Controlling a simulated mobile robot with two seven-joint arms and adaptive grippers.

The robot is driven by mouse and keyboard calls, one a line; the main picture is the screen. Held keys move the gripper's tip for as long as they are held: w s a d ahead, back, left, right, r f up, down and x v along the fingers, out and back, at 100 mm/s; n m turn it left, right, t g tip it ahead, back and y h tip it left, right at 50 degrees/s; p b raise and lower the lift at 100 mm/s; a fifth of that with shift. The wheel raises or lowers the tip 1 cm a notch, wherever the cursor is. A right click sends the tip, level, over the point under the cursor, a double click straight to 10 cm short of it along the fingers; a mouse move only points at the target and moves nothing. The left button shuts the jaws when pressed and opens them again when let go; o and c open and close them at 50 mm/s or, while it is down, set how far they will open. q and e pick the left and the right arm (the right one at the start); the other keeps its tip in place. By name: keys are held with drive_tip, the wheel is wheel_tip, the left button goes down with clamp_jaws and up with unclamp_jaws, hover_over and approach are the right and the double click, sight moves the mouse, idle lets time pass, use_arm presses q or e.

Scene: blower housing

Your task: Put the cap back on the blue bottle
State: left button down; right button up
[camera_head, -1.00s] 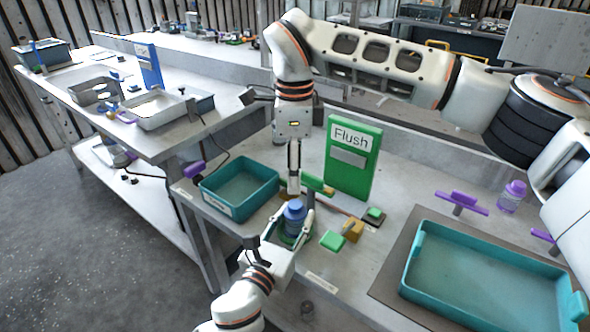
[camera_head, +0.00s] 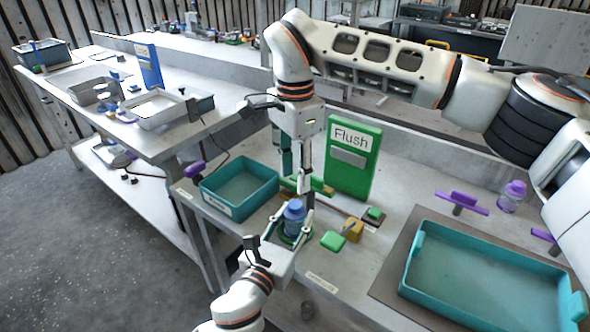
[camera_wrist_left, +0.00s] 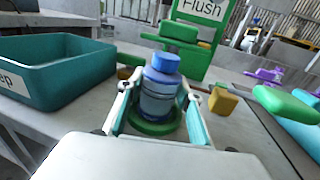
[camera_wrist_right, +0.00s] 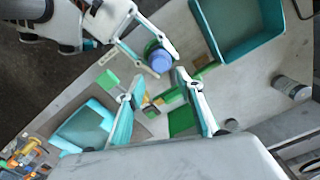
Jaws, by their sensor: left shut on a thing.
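The blue bottle (camera_head: 294,222) stands upright in a round green holder (camera_wrist_left: 152,127) near the front of the workbench. A lighter blue cap (camera_wrist_left: 165,63) sits on its top; I cannot tell how tightly it is seated. The cap also shows from above in the right wrist view (camera_wrist_right: 160,60). My left gripper (camera_head: 291,229) is shut on the bottle, one finger on each side. My right gripper (camera_head: 297,190) points down just above and behind the bottle. Its fingers are spread and empty, and the cap lies beyond the fingertips in the right wrist view (camera_wrist_right: 158,76).
A teal bin (camera_head: 240,187) stands left of the bottle, and a large teal tray (camera_head: 485,275) lies at right. A green "Flush" sign (camera_head: 350,160) stands behind. Green and yellow blocks (camera_head: 334,240) lie just right of the bottle. A purple-capped bottle (camera_head: 512,197) stands farther right.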

sight(295, 204)
wheel_tip(295, 204, down, 8)
drive_tip(key=shift+r, duration=0.2)
idle(0.3)
